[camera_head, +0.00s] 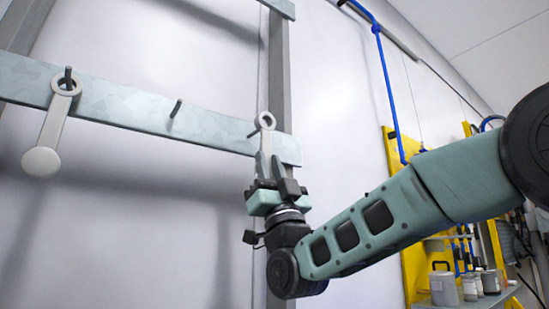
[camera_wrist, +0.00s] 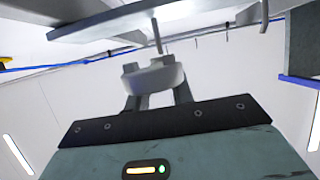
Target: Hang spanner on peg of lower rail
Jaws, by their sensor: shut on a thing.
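My gripper (camera_head: 268,178) is shut on a grey spanner and holds it upright, ring end up. The spanner's ring (camera_head: 265,121) is in front of the right end of the lower rail (camera_head: 125,105). A dark peg (camera_head: 252,134) shows right at the ring's lower left; I cannot tell whether it passes through the ring. In the wrist view the spanner's pale head (camera_wrist: 153,76) stands above my gripper (camera_wrist: 157,100), with a thin peg (camera_wrist: 157,36) just above it. The middle peg (camera_head: 176,107) of the rail is bare.
Another spanner (camera_head: 45,145) with a round lower end hangs on the left peg (camera_head: 67,76). A vertical post (camera_head: 279,75) stands behind the rail's right end. A yellow panel (camera_head: 416,270) and a shelf with cans (camera_head: 443,287) are at the right.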

